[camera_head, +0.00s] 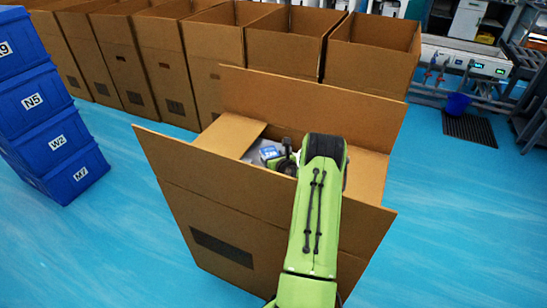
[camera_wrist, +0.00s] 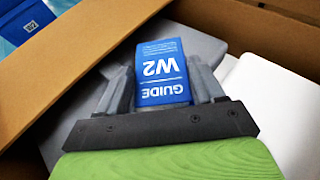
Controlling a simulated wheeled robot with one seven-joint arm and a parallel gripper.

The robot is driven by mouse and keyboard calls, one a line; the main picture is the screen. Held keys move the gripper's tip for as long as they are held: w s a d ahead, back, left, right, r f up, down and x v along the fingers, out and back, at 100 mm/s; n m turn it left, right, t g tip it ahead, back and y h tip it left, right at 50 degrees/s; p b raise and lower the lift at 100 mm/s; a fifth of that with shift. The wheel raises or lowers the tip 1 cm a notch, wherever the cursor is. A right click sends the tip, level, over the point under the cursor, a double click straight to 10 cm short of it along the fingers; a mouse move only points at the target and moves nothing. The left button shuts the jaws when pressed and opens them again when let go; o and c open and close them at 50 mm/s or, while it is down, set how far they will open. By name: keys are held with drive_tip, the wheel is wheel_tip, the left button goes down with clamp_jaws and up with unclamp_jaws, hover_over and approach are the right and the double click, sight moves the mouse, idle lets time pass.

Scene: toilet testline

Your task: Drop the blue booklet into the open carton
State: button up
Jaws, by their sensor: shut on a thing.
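The blue booklet (camera_wrist: 160,72), marked "GUIDE W2", sits between the two fingers of my gripper (camera_wrist: 163,80) in the wrist view. My gripper is shut on it. The open carton (camera_head: 225,190) stands in the middle of the head view with its flaps spread. My green arm reaches over its front right side, and the gripper with the booklet (camera_head: 270,153) is over or inside the opening. Grey and white items (camera_wrist: 285,110) lie in the carton beneath. How far the booklet is above them is hard to tell.
Blue stacked crates (camera_head: 60,140) stand at the left, labelled N5, W2 and M7 among others. Several open cartons (camera_head: 160,55) line the back. A blue bucket (camera_head: 457,104) and a dark mat (camera_head: 470,128) are at the right.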

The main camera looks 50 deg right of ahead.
drive_tip(key=o, duration=1)
drive_tip(key=shift+o, duration=0.2)
drive_tip(key=shift+r, duration=0.25)
drive_tip(key=shift+r+p, duration=0.6)
drive_tip(key=shift+p, duration=0.05)
drive_tip(key=v, duration=0.7)
drive_tip(key=shift+s+p, duration=0.2)
drive_tip(key=shift+p, duration=0.25)
